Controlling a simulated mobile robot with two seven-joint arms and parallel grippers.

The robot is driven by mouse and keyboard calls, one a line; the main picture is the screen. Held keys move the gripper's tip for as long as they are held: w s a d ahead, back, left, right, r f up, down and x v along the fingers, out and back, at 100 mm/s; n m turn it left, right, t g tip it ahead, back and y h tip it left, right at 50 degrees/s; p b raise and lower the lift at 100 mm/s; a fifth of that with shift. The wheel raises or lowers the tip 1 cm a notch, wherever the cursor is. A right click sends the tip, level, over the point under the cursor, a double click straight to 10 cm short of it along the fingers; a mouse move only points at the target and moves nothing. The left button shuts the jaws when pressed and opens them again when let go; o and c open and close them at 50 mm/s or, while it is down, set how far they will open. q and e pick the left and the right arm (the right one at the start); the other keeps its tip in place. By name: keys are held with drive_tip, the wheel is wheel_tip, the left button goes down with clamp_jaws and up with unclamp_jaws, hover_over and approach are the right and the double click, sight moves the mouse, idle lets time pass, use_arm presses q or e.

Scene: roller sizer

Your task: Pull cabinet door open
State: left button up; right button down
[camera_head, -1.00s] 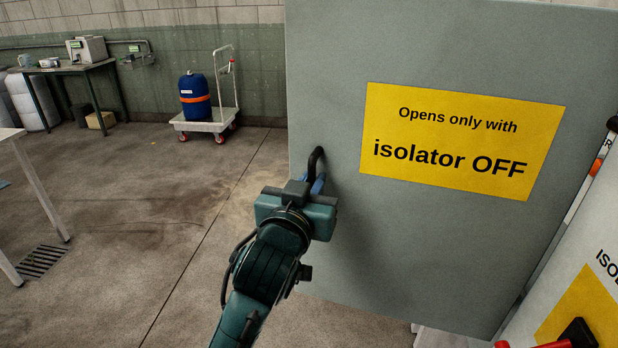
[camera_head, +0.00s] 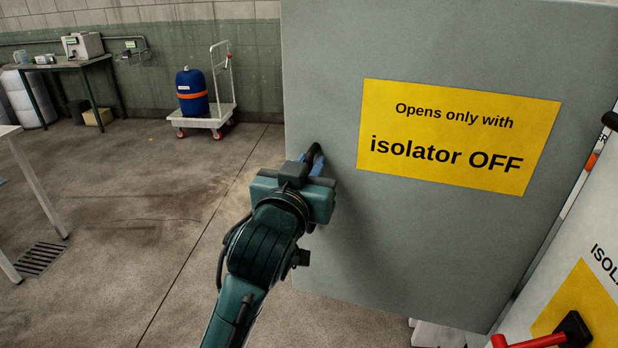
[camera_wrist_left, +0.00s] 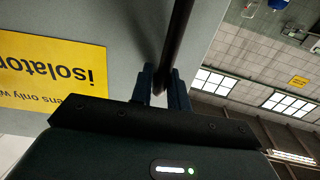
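The grey cabinet door (camera_head: 430,240) stands swung out, with a yellow sign (camera_head: 458,135) reading "Opens only with isolator OFF". Its black handle (camera_head: 314,153) is near the door's left edge. My left gripper (camera_head: 313,165) is at the handle, its blue fingers reaching to it and hiding its lower part. In the left wrist view the dark handle bar (camera_wrist_left: 179,35) runs between the two fingers of my left gripper (camera_wrist_left: 163,88). I cannot tell whether they are clamped on it. My right gripper is not in view.
At lower right, a white panel with a yellow patch (camera_head: 592,305) carries a red-and-black handle (camera_head: 560,338). A trolley (camera_head: 212,122) with a blue drum (camera_head: 192,95) and a bench (camera_head: 75,66) stand at the back.

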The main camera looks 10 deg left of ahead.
sight(316, 114)
use_arm(q)
wheel_tip(316, 114, up, 8)
drive_tip(key=shift+f, duration=0.2)
idle(0.3)
